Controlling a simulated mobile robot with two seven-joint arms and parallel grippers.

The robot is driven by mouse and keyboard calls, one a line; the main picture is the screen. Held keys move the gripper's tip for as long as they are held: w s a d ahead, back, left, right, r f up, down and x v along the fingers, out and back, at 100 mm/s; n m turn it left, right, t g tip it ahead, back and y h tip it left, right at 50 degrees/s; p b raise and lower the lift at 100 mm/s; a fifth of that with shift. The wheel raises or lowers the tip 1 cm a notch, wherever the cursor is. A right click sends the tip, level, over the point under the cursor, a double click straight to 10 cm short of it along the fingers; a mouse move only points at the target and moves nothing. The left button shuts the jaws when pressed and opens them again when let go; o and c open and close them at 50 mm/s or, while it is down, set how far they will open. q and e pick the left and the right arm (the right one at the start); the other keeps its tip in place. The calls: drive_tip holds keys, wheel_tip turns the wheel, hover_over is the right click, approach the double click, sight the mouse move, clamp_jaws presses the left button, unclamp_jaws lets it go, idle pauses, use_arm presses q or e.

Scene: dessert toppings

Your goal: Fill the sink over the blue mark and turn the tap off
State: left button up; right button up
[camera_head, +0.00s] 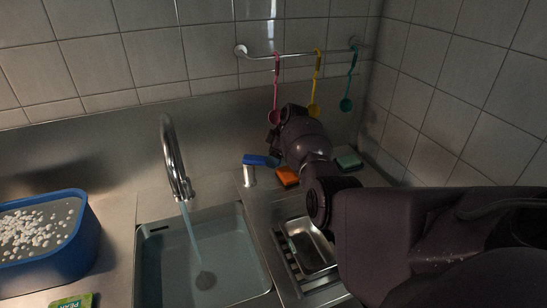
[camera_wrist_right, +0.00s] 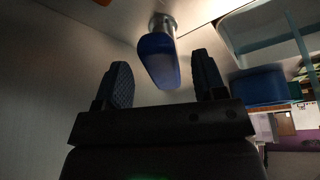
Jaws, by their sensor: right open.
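The chrome tap (camera_head: 174,165) arches over the sink (camera_head: 262,262), and a stream of water (camera_head: 190,228) runs from it. Bluish water (camera_head: 225,262) stands in the basin; the drain shows through it. I cannot make out a blue mark on the wall. The tap's blue lever (camera_head: 258,160) sits on a short chrome post (camera_head: 249,177) right of the spout. My right gripper (camera_head: 275,148) is beside the lever. In the right wrist view the blue lever (camera_wrist_right: 157,62) lies ahead between the open fingers (camera_wrist_right: 164,80), apparently untouched. My left gripper is out of view.
A blue tub (camera_head: 75,246) of water with white bits stands left of the sink. An orange sponge (camera_head: 288,177) and a green sponge (camera_head: 348,161) lie near my right arm. Pink, yellow (camera_head: 314,95) and green utensils hang from a wall rail. A metal tray (camera_head: 308,245) sits right of the sink.

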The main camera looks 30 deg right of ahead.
drive_tip(key=shift+f, duration=0.45)
clamp_jaws()
drive_tip(key=shift+a, duration=0.1)
